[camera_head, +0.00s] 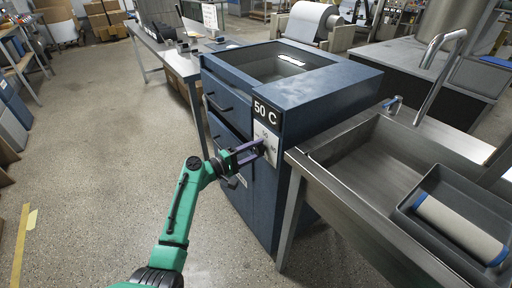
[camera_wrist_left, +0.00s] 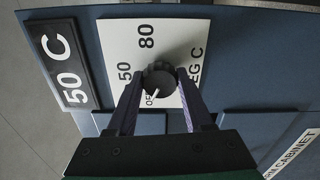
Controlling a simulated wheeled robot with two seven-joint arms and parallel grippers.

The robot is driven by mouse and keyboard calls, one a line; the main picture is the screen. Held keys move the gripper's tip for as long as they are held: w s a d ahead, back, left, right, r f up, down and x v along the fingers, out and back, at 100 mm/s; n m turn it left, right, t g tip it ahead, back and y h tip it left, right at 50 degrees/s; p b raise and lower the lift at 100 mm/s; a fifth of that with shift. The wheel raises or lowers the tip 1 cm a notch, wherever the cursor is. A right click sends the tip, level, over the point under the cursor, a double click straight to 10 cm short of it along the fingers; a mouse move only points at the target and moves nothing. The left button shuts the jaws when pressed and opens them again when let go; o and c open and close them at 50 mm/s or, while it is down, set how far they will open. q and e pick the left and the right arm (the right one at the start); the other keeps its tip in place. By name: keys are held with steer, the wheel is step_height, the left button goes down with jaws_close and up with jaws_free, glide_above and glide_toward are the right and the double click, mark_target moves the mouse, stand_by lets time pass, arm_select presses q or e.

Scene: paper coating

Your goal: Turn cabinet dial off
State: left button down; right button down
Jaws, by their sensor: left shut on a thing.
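The cabinet (camera_head: 305,112) is dark blue, with a "50 C" sign (camera_head: 265,112) at its front corner. Below the sign is a white dial plate (camera_head: 265,142). In the left wrist view the plate (camera_wrist_left: 118,38) reads 80, 50 and a partly hidden "OF" mark. A round dark dial (camera_wrist_left: 159,82) sits on it, with a light pointer line toward the "OF" mark. My left gripper (camera_head: 262,148) reaches the plate from the left. Its two fingers (camera_wrist_left: 160,88) are shut on the dial, one on each side. My right gripper is not in view.
A steel sink counter (camera_head: 390,170) stands close to the right of the cabinet, with a grey tray (camera_head: 425,185) holding a roller (camera_head: 458,228). A long table (camera_head: 180,62) stands behind left. The floor (camera_head: 90,150) at left is mostly clear.

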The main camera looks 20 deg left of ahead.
arm_select(q)
steer(key=shift+n, duration=0.5)
steer(key=shift+c, duration=1.5)
jaws_free()
steer(key=v, duration=1.4)
steer(key=shift+s+a+b, duration=0.2)
steer(key=shift+s+b, duration=0.05)
steer(key=shift+b, duration=0.15)
